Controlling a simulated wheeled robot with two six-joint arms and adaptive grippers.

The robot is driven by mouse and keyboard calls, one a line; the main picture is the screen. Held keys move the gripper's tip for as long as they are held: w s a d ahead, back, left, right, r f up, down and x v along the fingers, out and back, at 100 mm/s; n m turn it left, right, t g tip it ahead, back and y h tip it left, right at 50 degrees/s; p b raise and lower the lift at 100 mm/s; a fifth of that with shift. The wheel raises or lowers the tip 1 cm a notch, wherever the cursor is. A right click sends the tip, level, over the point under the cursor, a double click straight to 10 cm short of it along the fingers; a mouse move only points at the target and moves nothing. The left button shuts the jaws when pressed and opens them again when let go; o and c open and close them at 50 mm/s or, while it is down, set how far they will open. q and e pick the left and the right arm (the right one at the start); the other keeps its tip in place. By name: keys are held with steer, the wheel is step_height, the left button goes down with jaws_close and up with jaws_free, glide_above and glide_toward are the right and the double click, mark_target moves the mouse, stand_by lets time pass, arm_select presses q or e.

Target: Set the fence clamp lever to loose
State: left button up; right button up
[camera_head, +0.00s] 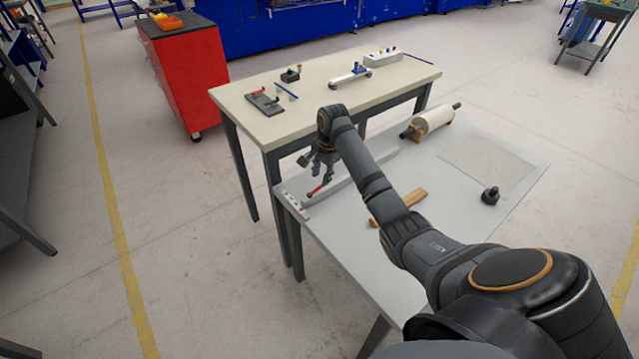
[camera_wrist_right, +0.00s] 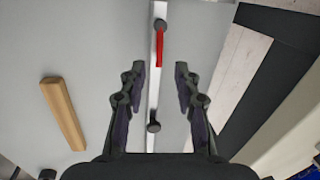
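The fence clamp lever (camera_head: 315,191) is a small red handle near the left end of the grey table. In the right wrist view the red lever (camera_wrist_right: 159,48) extends from a dark round pivot (camera_wrist_right: 161,25) and lies roughly along a pale metal strip (camera_wrist_right: 152,100). My right gripper (camera_head: 314,168) hangs just above the lever in the head view. In the wrist view its fingers (camera_wrist_right: 159,76) are spread apart with nothing held, on either side of the strip, and the lever is ahead of the tips. My left gripper is not in view.
On the grey table (camera_head: 350,245) are a wooden bar (camera_head: 398,207), a roller (camera_head: 432,121), a black knobbed piece (camera_head: 490,196) and a flat sheet (camera_head: 488,166). A beige table (camera_head: 310,98) with small tools adjoins behind. A second dark knob (camera_wrist_right: 153,127) sits on the strip.

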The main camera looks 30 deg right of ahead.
step_height(320, 180, up, 6)
steer(key=s, duration=0.1)
steer(key=shift+s+r, duration=0.15)
steer(key=shift+r, duration=0.1)
steer(key=shift+d+f, duration=0.1)
